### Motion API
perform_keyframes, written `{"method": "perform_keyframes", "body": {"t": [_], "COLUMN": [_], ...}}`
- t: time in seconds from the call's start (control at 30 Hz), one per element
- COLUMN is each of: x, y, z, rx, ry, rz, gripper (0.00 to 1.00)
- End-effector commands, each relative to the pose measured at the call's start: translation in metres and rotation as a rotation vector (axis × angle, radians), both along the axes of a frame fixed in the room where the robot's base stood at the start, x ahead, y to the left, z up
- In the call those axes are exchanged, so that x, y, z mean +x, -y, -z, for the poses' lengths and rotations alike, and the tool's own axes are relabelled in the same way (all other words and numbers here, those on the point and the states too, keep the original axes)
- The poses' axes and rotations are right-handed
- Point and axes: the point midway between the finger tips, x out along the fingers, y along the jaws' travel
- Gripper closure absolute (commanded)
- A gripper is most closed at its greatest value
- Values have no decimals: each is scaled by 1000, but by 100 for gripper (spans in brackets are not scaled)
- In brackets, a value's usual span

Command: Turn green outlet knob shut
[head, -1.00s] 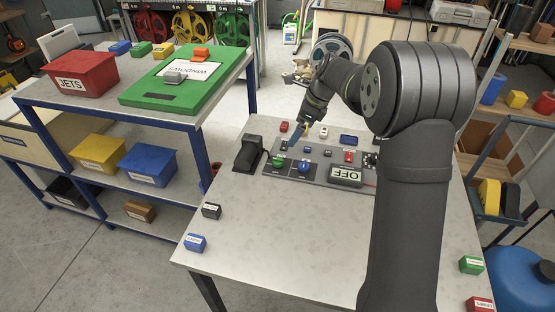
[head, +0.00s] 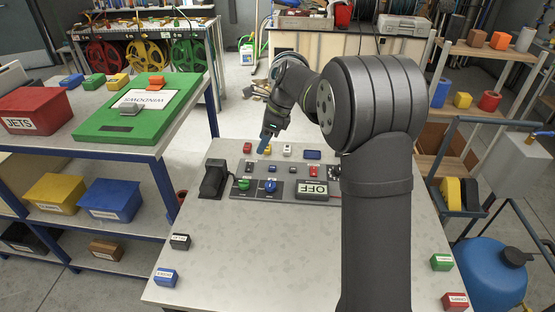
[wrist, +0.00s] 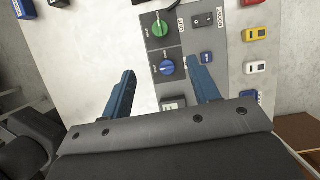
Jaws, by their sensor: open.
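The green outlet knob (head: 244,184) sits at the left of the grey control panel (head: 281,197) on the table. In the wrist view the green knob (wrist: 160,28) is near the top, beside the blue knob (wrist: 166,67). The green knob carries a pale pointer line; its exact setting is too small to read. My gripper (head: 264,143) is above the far side of the panel, apart from the green knob. In the wrist view my gripper (wrist: 162,67) has its two blue fingers spread, with nothing between them; the blue knob shows beyond the gap.
An OFF display (head: 317,189) stands at the panel's right. A black block (head: 214,179) stands just left of the panel. Red, yellow, white and blue blocks line the panel's far side. Labelled blocks lie near the table's front corners; the front middle of the table is bare.

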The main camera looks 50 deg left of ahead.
Motion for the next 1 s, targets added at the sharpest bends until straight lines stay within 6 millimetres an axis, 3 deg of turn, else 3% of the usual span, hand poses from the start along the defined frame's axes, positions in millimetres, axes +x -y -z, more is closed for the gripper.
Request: {"method": "perform_keyframes", "body": {"t": [0.3,0.43,0.67,1.0], "x": [-41,-51,-54,-54], "y": [-38,-48,-51,-50], "z": [4,2,14,83], "rx": [-72,-104,-121,-121], "ry": [281,355,381,378], "rz": [-661,-855,-931,-928], "gripper": [44,44,44,44]}}
